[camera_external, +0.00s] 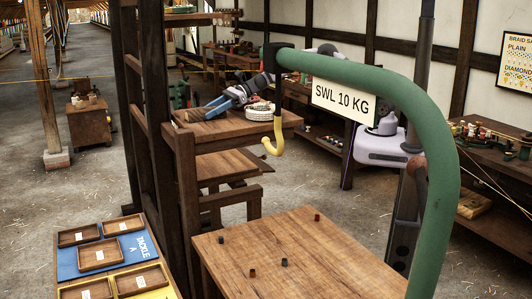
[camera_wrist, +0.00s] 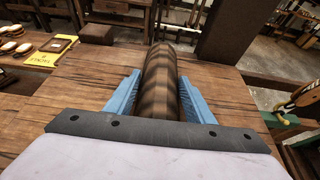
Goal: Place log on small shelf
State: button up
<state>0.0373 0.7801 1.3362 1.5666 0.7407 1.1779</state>
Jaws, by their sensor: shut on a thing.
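A striped brown log (camera_wrist: 160,85) lies lengthwise between the blue fingers of my gripper (camera_wrist: 160,98) in the wrist view. The fingers are shut on its two sides. In the external view my gripper (camera_external: 215,104) is low over a small wooden shelf (camera_external: 225,130) on a dark timber frame. The log shows there only as a small brown end (camera_external: 194,115) at the fingertips. It is at or just above the wood; I cannot tell whether it touches. The fingers and palm hide part of the log.
A yellow hook (camera_external: 272,145) hangs in front from a green curved arm (camera_external: 380,85). A dark post (camera_wrist: 228,35) stands beyond the log. Lower wooden steps and a table (camera_external: 300,260) are nearer the camera.

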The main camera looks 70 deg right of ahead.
jog(key=o, duration=1.2)
jog(key=shift+r, duration=0.1)
jog(key=b+v, duration=0.4)
jog(key=v, duration=0.8)
